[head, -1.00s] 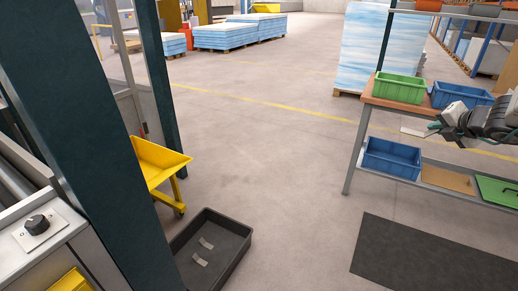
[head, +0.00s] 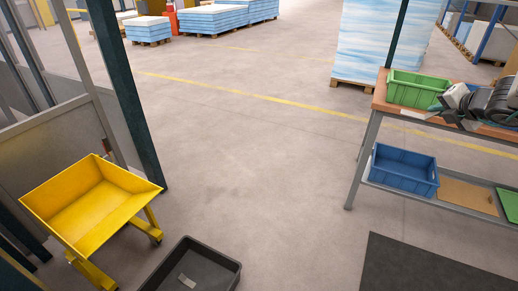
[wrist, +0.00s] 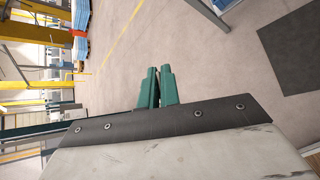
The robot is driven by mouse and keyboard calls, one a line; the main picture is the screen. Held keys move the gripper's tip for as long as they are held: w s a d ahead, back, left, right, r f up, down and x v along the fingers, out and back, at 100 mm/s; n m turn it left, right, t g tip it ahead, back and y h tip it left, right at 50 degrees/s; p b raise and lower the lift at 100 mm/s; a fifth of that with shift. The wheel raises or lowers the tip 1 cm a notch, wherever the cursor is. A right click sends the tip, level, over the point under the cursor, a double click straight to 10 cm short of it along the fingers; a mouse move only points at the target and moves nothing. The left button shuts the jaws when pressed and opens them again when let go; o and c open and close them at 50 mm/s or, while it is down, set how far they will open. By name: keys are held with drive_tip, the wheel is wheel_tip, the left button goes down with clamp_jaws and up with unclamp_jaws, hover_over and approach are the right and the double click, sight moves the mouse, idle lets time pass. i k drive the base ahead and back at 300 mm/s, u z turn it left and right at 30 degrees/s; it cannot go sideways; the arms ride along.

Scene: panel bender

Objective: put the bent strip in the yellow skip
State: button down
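The yellow skip (head: 92,200) stands on the floor at the lower left of the head view, its open top showing an empty inside. My gripper (head: 441,106) is at the right edge of the head view, in front of the workbench and far from the skip. In the wrist view, the green fingers (wrist: 158,84) are close together with a narrow gap, and the strip cannot be made out there.
A black tray (head: 226,263) with a pale strip (head: 187,281) lies on the floor right of the skip. A dark post (head: 125,100) rises behind the skip. The workbench (head: 366,160) carries a green bin (head: 414,90), with a blue bin (head: 403,169) below. The middle floor is clear.

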sight(101, 204)
drive_tip(key=i, duration=3.4)
drive_tip(key=u, duration=0.35)
drive_tip(key=i, duration=2)
drive_tip(key=u, duration=4.15)
drive_tip(key=i, duration=1)
